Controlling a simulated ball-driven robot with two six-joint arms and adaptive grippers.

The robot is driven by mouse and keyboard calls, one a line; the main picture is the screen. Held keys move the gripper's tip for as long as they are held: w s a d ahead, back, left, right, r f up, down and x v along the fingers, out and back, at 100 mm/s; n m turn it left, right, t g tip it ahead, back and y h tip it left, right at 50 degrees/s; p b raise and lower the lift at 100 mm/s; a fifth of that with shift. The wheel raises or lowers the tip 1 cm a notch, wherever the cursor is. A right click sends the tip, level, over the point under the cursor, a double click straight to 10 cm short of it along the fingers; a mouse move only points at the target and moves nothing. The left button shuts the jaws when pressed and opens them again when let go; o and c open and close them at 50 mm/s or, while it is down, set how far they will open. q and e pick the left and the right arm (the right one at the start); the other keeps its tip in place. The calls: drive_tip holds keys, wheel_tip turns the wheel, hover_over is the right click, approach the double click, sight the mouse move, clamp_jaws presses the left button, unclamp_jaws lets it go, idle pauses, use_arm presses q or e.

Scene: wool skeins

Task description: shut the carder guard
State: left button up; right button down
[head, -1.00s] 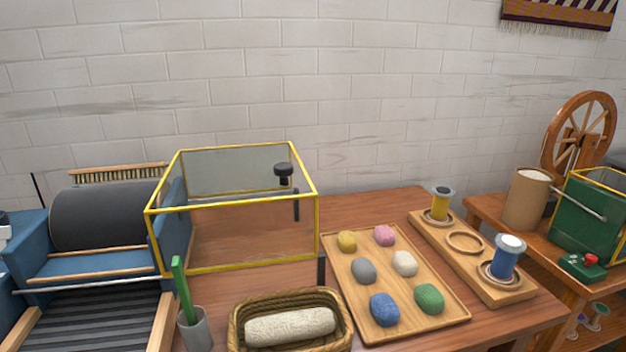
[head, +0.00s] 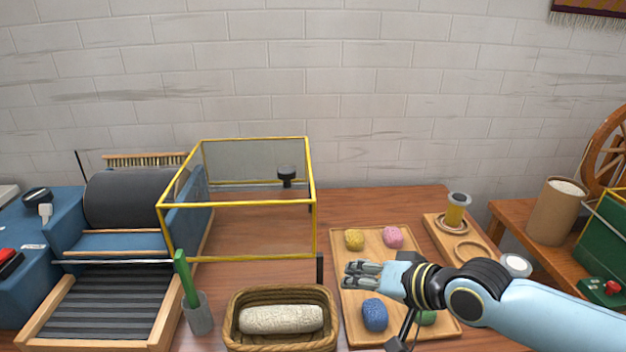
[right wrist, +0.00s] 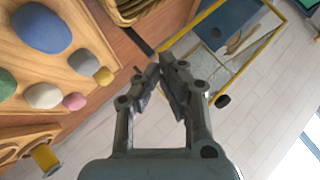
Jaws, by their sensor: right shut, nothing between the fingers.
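The carder guard (head: 238,204), a clear box with a yellow frame, stands open to the right of the carder's dark drum (head: 130,198); the drum is uncovered. A short black upright bar (head: 320,268) shows at the guard's near right corner. My right gripper (head: 350,274) is over the wool tray, to the right of the bar and apart from the guard, pointing left. Its fingers are shut and empty. In the right wrist view, the fingertips (right wrist: 160,68) point toward the guard (right wrist: 248,62). My left gripper is out of view.
A wooden tray (head: 350,317) with several wool balls lies under my right arm. A basket (head: 232,320) with a pale wool roll and a grey cup (head: 199,315) with a green-handled tool stand in front of the guard. A spool holder (head: 436,228) is behind right.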

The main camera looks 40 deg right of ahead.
sight(312, 188)
drive_tip(key=w+d+r+m+t+p, duration=0.1)
drive_tip(key=w+d+r+m+t, duration=0.25)
drive_tip(key=r, duration=0.25)
drive_tip(key=w+d+r+m+t+p, duration=0.1)
drive_tip(key=w+d+r+m+t, duration=0.1)
drive_tip(key=d+r+m, duration=0.35)
drive_tip(key=shift+n+h, duration=0.3)
drive_tip(key=shift+n, duration=0.2)
drive_tip(key=shift+w+a+b, duration=0.95)
drive_tip(key=shift+w+b, duration=0.05)
drive_tip(key=shift+w, duration=1.05)
drive_tip(key=shift+w+a+b, duration=0.9)
drive_tip(key=shift+w+b, duration=0.1)
drive_tip(key=shift+w, duration=1.1)
drive_tip(key=shift+w+a+b, duration=0.95)
drive_tip(key=shift+w+b, duration=0.05)
drive_tip(key=shift+w, duration=1.05)
